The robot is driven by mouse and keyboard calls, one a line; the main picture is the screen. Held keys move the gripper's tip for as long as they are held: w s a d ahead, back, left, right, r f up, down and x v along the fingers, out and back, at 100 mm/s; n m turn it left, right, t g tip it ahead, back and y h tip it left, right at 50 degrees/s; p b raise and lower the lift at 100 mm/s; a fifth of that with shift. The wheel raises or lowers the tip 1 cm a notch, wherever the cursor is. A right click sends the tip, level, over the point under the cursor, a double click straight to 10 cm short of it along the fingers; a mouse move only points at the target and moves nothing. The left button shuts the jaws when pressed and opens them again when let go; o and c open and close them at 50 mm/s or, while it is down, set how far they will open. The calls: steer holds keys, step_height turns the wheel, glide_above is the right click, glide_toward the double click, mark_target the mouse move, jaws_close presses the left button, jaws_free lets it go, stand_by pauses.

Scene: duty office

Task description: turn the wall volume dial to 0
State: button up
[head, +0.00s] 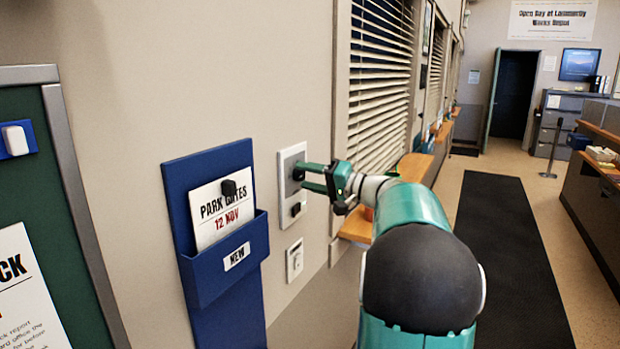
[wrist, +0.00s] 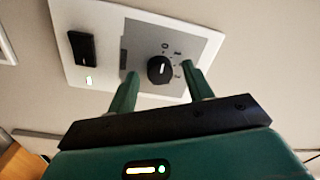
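The volume dial (wrist: 160,69) is a round black knob with a short white pointer line, on a grey panel of a white wall plate (wrist: 72,15). Small marks are printed beside the dial, and one looks like a 0, but they are too blurred to read surely. The white plate also shows in the head view (head: 286,158), where the gripper partly covers it. My gripper (head: 303,177) is open at the plate. In the wrist view its two green fingers (wrist: 160,72) stand one on each side of the dial, with gaps visible. Contact with the dial cannot be told.
A black switch (wrist: 81,46) with a green light sits beside the dial panel. A smaller plate (head: 294,260) is on the wall below. A blue leaflet holder (head: 205,285) hangs left of the plate, and a window blind (head: 378,80) is to the right. A dark floor mat (head: 505,260) lies clear.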

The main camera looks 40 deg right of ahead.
steer(key=v, duration=1.3)
steer(key=shift+s, duration=0.4)
steer(key=shift+d, duration=0.15)
